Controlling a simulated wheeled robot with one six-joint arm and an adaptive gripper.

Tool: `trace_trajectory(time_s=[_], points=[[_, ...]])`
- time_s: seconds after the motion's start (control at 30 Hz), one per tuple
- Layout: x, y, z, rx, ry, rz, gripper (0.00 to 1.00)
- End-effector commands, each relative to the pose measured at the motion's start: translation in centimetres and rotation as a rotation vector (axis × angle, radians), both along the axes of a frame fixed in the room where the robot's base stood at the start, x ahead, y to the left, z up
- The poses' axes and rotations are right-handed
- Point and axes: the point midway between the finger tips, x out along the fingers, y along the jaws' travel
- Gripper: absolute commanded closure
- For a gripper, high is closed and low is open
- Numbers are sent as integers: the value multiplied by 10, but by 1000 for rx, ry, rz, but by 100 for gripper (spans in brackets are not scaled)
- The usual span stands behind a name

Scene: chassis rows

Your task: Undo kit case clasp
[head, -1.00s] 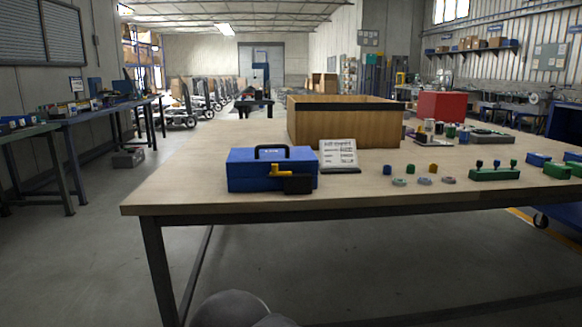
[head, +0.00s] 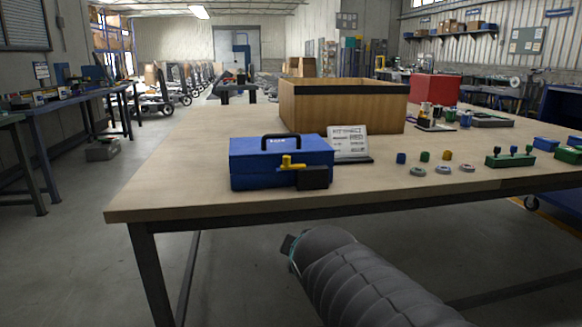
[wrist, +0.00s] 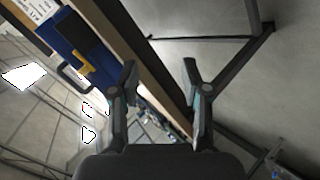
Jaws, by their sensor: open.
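The blue kit case (head: 258,165) stands near the front left of the wooden table, with a black handle (head: 281,139) on its lid. Its yellow clasp (head: 290,162) is on the front, beside a black block (head: 313,178). In the wrist view the blue case (wrist: 62,38), the black handle (wrist: 72,80) and the yellow clasp (wrist: 83,66) show at the upper left, tilted. My gripper (wrist: 160,72) is open and empty, with the case off to its left. In the head view my arm is below the table's front edge; the fingertips are not clear there.
A printed card (head: 349,143) stands right of the case. A large wooden box (head: 345,108) is behind. Small coloured pegs and rings (head: 443,170) and a green block (head: 510,159) lie to the right. The table's front edge (head: 220,211) lies between my arm and the case.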

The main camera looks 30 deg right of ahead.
Motion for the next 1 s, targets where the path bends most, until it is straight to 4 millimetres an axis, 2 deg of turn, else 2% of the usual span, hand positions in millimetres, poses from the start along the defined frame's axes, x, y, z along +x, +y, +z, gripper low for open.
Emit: trace_trajectory(time_s=[0.03, 0.1, 0.3, 0.5, 0.6, 0.8, 1.0], points=[[15, -17, 7, -137, -16, 58, 53], [34, -35, 22, -348, -36, 155, 53], [80, -72, 58, -963, -41, 423, 53], [110, -90, 76, -1549, -13, 658, 53], [117, -93, 79, -1772, -5, 742, 53], [122, -94, 78, -2021, -4, 830, 53], [135, -93, 79, -2064, -8, 845, 53]])
